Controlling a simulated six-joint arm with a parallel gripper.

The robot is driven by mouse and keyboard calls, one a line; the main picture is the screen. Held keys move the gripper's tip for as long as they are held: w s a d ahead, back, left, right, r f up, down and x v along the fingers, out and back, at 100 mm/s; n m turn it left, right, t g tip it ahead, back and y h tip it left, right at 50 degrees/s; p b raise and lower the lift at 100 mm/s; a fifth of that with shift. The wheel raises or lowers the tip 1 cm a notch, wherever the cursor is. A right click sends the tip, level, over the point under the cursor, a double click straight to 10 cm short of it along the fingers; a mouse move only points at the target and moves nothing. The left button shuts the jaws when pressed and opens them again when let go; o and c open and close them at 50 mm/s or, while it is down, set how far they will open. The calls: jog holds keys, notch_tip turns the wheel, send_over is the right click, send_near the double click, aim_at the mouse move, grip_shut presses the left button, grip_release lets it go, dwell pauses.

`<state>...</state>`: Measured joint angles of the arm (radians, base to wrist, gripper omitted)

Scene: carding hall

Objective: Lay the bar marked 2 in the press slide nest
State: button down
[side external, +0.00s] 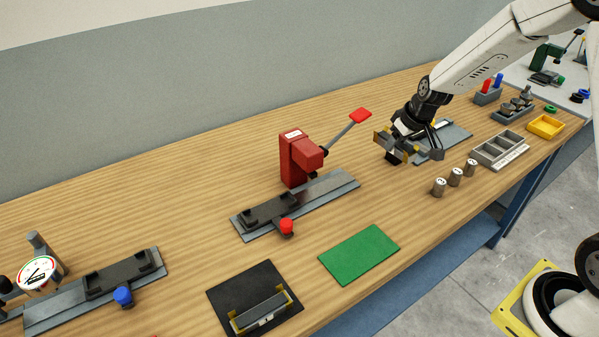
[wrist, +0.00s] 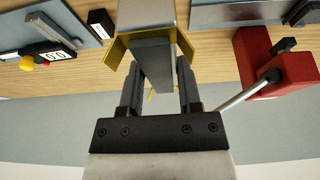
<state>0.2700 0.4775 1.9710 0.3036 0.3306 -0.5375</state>
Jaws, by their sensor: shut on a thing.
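My gripper (side external: 404,138) is shut on a grey bar with brass-yellow end pieces (side external: 395,147), held above the table to the right of the red press. In the wrist view the bar (wrist: 154,62) sits between the two dark fingers of my gripper (wrist: 160,78); no number on it is readable. The red press (side external: 299,160) has a grey slide rail (side external: 333,192) in front, with a dark nest (side external: 270,207) at its left part and a red knob (side external: 286,227). The nest looks empty. A similar bar (side external: 262,312), its marking apparently 1, lies on a black mat (side external: 225,290).
A green mat (side external: 359,254) lies near the front edge. Several metal cylinders (side external: 455,177) and a grey compartment tray (side external: 498,150) stand at right. The press lever (side external: 347,130) reaches up toward my arm. A blue-knobbed slide (side external: 123,295) and dial gauge (side external: 38,275) are at left.

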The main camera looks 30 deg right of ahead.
jog(key=s+a+f, duration=0.1)
jog(key=s+a, duration=0.6)
jog(key=a, duration=0.4)
jog(key=shift+f, duration=0.15)
jog(key=shift+s+a, duration=0.1)
jog(key=shift+a, duration=0.05)
jog(key=s+a+n+g+y, duration=0.1)
jog(key=s+a+n, duration=0.2)
jog(key=a, duration=0.5)
jog(key=s+a+r+n+y, duration=0.1)
jog(key=s+a+n, duration=0.2)
jog(key=a+n, duration=0.3)
jog(key=s+a+r+n+g+y, duration=0.1)
jog(key=s+a+n+y, duration=0.1)
jog(key=a, duration=1)
jog(key=s+n, duration=0.1)
jog(key=n, duration=0.1)
jog(key=shift+s+r+n+g, duration=0.15)
jog(key=shift+s+n+g, duration=0.15)
